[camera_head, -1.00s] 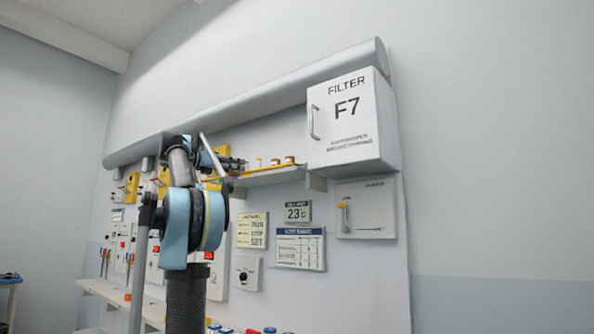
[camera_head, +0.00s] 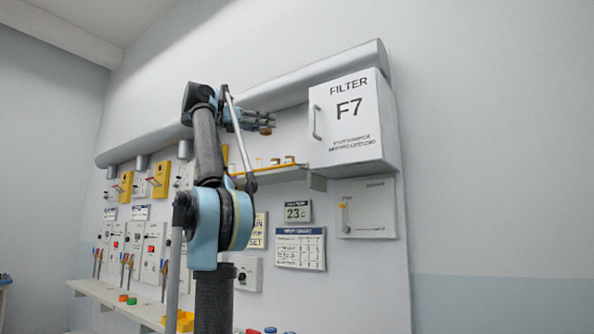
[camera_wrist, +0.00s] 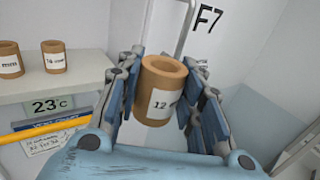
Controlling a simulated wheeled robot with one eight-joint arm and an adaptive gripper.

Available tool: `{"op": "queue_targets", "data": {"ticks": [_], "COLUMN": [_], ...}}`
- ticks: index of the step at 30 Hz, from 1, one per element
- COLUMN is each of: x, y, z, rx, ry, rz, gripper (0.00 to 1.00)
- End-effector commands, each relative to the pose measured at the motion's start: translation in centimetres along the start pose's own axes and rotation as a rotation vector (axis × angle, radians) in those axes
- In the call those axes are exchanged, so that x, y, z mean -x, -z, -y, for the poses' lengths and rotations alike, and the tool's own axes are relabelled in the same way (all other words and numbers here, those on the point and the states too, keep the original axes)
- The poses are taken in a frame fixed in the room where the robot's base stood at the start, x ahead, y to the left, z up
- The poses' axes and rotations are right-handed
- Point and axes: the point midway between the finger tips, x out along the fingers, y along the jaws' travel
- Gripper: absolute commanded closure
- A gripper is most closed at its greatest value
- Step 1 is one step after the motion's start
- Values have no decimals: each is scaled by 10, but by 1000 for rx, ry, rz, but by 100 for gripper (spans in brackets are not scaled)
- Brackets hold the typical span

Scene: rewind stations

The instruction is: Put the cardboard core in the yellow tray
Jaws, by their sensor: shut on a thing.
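My gripper (camera_wrist: 160,108) is shut on a brown cardboard core (camera_wrist: 162,82) labelled "12", held upright between the fingers in the wrist view. In the head view my gripper (camera_head: 266,122) is raised above the shelf, left of the filter cabinet, and the core is a small brown patch at its tip. A yellow container, seemingly the yellow tray (camera_head: 178,322), shows at the bottom of the head view on the low bench, partly hidden by my arm.
More cores stand on the wall shelf (camera_wrist: 85,85), one labelled "16" (camera_wrist: 54,60). The white F7 filter cabinet (camera_head: 350,120) juts out to the right of my gripper. A grey duct (camera_head: 290,95) runs along the wall. Red and green round items lie on the low bench (camera_head: 110,298).

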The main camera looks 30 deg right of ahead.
Motion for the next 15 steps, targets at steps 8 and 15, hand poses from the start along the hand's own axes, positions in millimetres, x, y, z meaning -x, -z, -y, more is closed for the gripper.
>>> {"op": "queue_targets", "data": {"ticks": [8, 15], "x": [-12, -46], "y": [0, 0], "z": [-8, -32], "rx": [0, 0], "ry": [2, 3], "rz": [0, 0], "gripper": [87, 87]}}
